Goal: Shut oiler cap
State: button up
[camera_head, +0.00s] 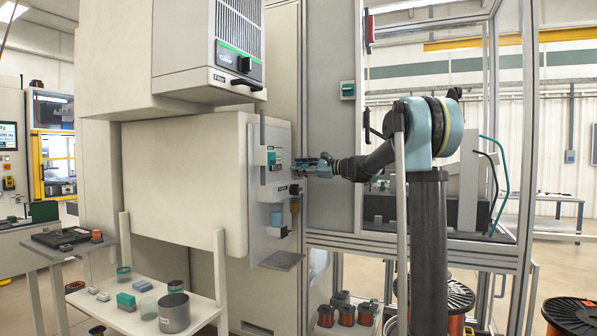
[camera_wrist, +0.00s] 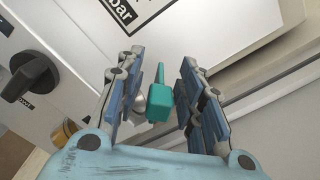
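My gripper (camera_head: 322,165) is at the right side of the upright panel on the cream machine. In the wrist view my gripper (camera_wrist: 174,78) is open, with its blue-padded fingers on both sides of a small teal block (camera_wrist: 160,103) with a thin tab sticking up. A gap shows between the block and the right finger; I cannot tell whether the left finger touches it. A pale rounded part sits beside the block, partly hidden by the left finger. I cannot tell for sure whether the teal block is the oiler cap.
A black rotary knob (camera_wrist: 28,80) and an amber-coloured part (camera_wrist: 66,133) are to the left in the wrist view. Below the gripper, the panel carries a teal cup (camera_head: 276,217) and a grey ledge (camera_head: 281,261). The metal frame (camera_head: 489,120) stands behind my arm.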

jog(key=v, duration=1.1)
jog(key=shift+w, duration=0.1)
